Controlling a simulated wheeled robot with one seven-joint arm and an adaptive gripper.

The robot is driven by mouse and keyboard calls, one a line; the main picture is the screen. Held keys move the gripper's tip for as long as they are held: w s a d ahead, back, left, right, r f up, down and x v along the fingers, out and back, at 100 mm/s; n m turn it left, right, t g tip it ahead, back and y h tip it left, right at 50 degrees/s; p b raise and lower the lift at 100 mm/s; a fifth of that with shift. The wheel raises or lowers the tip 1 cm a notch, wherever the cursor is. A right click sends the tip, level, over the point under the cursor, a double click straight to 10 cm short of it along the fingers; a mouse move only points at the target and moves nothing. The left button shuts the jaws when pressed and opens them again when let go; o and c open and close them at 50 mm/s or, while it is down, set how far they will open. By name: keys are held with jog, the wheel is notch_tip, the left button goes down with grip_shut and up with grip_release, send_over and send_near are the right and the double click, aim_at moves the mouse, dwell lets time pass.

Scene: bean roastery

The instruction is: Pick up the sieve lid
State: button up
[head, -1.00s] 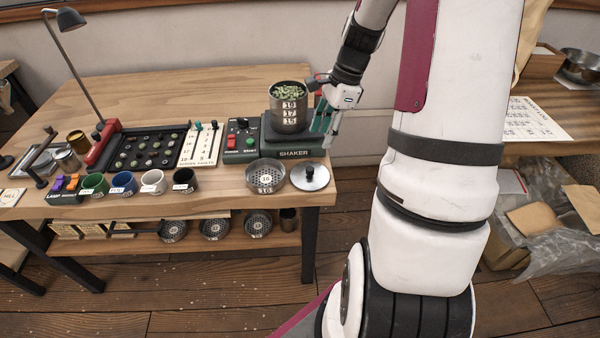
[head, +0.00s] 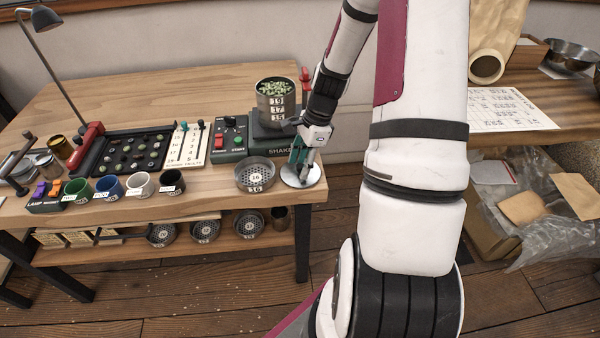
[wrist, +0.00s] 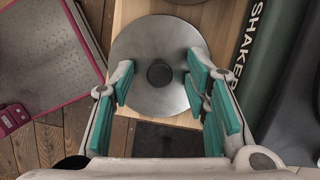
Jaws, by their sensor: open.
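The sieve lid (head: 296,178) is a round silver disc lying flat near the right front corner of the table. In the wrist view the lid (wrist: 150,45) shows its dark round knob (wrist: 160,74) in the middle. My gripper (head: 302,173) is over the lid in the head view and partly covers it. In the wrist view my gripper (wrist: 160,92) is open, with teal pads on either side of the knob and apart from it. How far the fingertips are above the lid is hard to tell.
A sieve marked 16 (head: 254,175) stands just left of the lid. The shaker (head: 262,146) carries stacked sieves (head: 277,107) of green beans behind it. Several cups, including a black one (head: 172,183), line the front edge. The table's right edge is close.

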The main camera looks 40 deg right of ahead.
grip_shut()
jog(key=shift+r, duration=0.1)
